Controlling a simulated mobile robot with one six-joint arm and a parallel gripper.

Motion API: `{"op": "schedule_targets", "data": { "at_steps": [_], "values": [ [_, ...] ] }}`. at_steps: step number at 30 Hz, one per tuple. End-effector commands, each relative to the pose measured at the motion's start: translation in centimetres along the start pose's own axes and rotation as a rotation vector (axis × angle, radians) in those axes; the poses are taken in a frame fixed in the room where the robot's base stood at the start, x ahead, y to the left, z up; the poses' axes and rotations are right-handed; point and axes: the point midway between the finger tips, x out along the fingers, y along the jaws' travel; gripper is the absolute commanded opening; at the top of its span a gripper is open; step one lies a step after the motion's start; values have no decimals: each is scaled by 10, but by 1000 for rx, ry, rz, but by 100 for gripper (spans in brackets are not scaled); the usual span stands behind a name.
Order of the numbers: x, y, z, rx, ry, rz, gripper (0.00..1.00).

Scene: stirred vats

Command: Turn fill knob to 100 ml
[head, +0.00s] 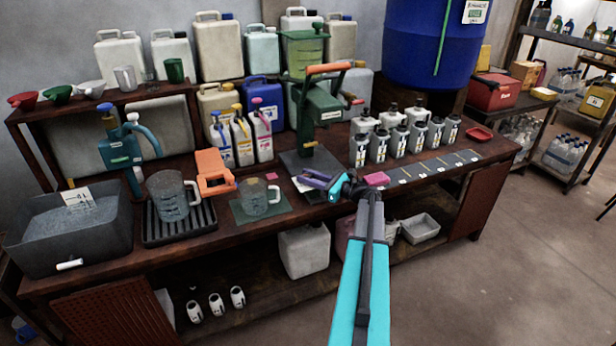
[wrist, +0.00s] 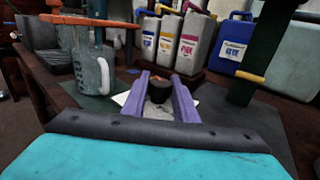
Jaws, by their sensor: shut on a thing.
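My gripper (head: 312,179) reaches over the front edge of the bench, below the green filling machine (head: 316,104). In the wrist view its two purple fingers (wrist: 162,82) are shut on a small dark round knob (wrist: 160,97) with an orange mark on top. I take this to be the fill knob. A white sheet (wrist: 121,98) lies under and around it; no scale or number on it is readable. In the head view the fingers hide the knob. The machine's lever has an orange handle (head: 328,68).
A clear measuring jug (head: 260,198) stands on a green mat left of my gripper; it also shows in the wrist view (wrist: 92,66). A pink block (head: 377,179) lies just right of the gripper. An orange stand (head: 213,172), labelled bottles (head: 262,137) and grey bottles (head: 397,139) stand nearby.

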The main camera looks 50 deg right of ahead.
Motion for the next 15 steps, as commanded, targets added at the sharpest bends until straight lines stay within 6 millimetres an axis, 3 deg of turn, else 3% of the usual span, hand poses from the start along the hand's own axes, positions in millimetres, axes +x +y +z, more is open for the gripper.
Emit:
{"op": "schedule_targets", "data": {
  "at_steps": [1, 15],
  "values": [
    [-2, -7, 0, -1, 2, 15, 4],
    [-3, -4, 0, 0, 1, 142, 4]
  ]
}}
